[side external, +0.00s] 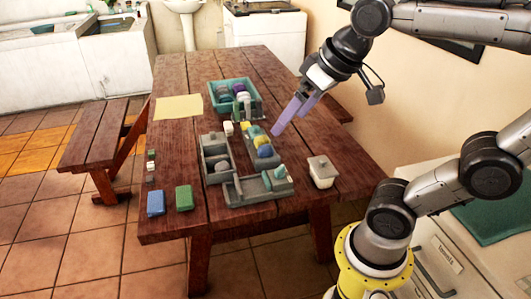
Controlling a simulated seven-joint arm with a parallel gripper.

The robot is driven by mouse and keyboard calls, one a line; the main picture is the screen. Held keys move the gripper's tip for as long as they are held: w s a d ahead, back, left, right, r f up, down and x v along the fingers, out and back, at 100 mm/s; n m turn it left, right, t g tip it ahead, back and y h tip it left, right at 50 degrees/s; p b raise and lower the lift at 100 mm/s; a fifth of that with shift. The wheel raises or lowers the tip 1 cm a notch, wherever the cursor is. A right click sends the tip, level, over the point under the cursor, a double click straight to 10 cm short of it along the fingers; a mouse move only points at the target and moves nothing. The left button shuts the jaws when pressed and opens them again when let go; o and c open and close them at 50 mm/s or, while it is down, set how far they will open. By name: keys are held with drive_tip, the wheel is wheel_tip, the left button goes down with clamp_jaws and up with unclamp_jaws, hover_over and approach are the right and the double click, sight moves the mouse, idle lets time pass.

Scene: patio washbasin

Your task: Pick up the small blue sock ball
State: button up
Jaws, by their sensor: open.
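My gripper (289,123) is open and empty, with its lavender fingers pointing down above the right part of the wooden table. Small rounded balls lie in a grey divided tray (232,190) below and left of the fingers. A blue ball (265,151) sits in the tray's upper right section, close to a yellow one (261,140). Another bluish ball (221,166) lies in the left section. I cannot tell from their size which is the small blue sock ball. The fingers are apart from all of them.
A blue block (156,202) and a green block (184,198) lie at the front left. A yellow sheet (179,107) lies flat at the back left.

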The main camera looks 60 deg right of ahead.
drive_tip(key=w+d+r+m+g, duration=0.15)
drive_tip(key=w+d, duration=0.35)
drive_tip(key=w, duration=0.5)
drive_tip(key=m+g, duration=0.5)
drive_tip(key=m, duration=0.1)
hover_over(265, 147)
wheel_tip(265, 147, down, 21)
drive_tip(key=shift+t, duration=0.25)
wheel_tip(265, 147, down, 14)
drive_tip(key=shift+s+r, duration=0.1)
drive_tip(key=shift+r, duration=0.1)
drive_tip(key=c, duration=1.4)
drive_tip(key=shift+r, duration=0.15)
